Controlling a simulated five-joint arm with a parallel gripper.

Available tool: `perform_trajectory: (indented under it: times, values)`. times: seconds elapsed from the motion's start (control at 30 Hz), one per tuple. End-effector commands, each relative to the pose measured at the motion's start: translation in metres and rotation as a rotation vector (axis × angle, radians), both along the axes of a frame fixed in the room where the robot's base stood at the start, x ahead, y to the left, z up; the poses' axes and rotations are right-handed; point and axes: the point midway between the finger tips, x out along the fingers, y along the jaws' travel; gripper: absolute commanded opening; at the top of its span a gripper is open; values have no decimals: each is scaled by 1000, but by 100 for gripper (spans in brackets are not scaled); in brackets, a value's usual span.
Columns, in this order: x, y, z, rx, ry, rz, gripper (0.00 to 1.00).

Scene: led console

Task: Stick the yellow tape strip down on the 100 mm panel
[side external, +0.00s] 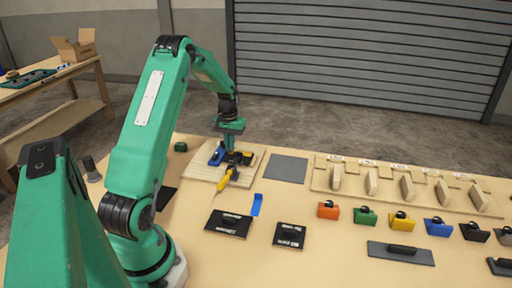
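My gripper (236,155) points down over a light wooden board (202,174), at a yellow and black item on it. The fingertips are too small and overlapped to tell whether they are open or shut. A yellow strip-like piece (229,182) slants down to the left just below the gripper, near the board's front edge. I cannot tell whether the gripper holds it. Two black panels with white labels lie on the table, one at left (229,223) and one at right (289,235). Their labels are too small to read, so I cannot tell which is 100 mm.
A blue strip (257,204) lies between the board and the panels. A blue item (217,154) sits on the board. A grey mat (286,168) lies right of it. Coloured blocks, including orange (328,210), and a wooden rack (320,184) fill the right side.

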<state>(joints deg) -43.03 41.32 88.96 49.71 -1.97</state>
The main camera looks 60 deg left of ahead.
Motion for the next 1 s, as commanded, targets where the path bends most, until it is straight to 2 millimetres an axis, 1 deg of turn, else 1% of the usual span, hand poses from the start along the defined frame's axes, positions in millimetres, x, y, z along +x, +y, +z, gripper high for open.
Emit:
perform_trajectory:
  times: [0.2,0.33,0.37,0.6,0.73,0.87,1.0]
  values:
    - [0,0,-1,-1,1,0,0]
    - [0,0,-1,-1,1,0,26]
    - [0,0,-1,-1,1,0,29]
    - [-1,1,-1,-1,1,2,29]
    - [-1,1,3,1,-1,3,29]
    - [0,2,14,3,-3,3,29]
    - [1,2,31,6,-6,2,29]
